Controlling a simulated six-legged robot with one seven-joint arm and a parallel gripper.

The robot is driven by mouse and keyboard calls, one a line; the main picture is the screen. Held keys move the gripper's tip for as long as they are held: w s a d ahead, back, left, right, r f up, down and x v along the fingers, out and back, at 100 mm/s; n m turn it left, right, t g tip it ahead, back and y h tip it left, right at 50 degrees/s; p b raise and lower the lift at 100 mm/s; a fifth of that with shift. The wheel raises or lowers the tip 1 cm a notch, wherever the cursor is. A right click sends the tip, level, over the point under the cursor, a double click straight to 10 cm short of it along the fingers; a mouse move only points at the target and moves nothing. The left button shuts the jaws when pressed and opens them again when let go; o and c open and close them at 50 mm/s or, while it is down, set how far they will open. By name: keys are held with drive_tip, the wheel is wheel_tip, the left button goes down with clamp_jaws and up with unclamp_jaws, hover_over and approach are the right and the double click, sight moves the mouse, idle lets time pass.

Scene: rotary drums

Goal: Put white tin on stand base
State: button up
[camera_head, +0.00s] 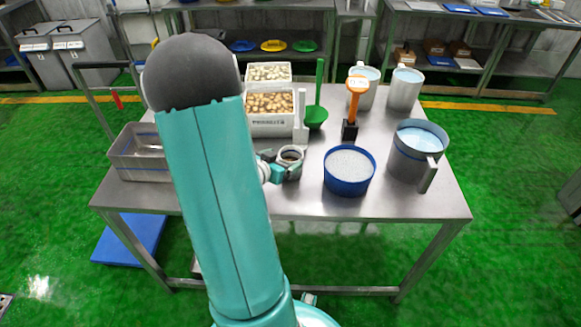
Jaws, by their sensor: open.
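A small round tin with a pale rim and a brownish top (291,154) is on the steel table, right at my gripper. My gripper (279,166) is teal and grey, low over the front half of the table. Its jaws are open around or beside the tin; I cannot tell whether they touch it. A black block-like base (350,131) with an upright orange-topped tool (357,98) stands behind and to the right; it may be the stand base. My arm hides the table's left middle.
A blue tub of white grains (349,188) and a grey jug (405,165) stand to the right. White crates (272,125), a white scoop (301,130) and a green scoop (317,112) are behind. A grey bin (135,171) is left. The table's front edge (400,215) is clear.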

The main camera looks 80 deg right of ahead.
sight(297, 152)
drive_tip(key=x, duration=0.5)
drive_tip(key=shift+s+f, duration=0.15)
drive_tip(key=c, duration=1.6)
drive_tip(key=shift+r, duration=0.2)
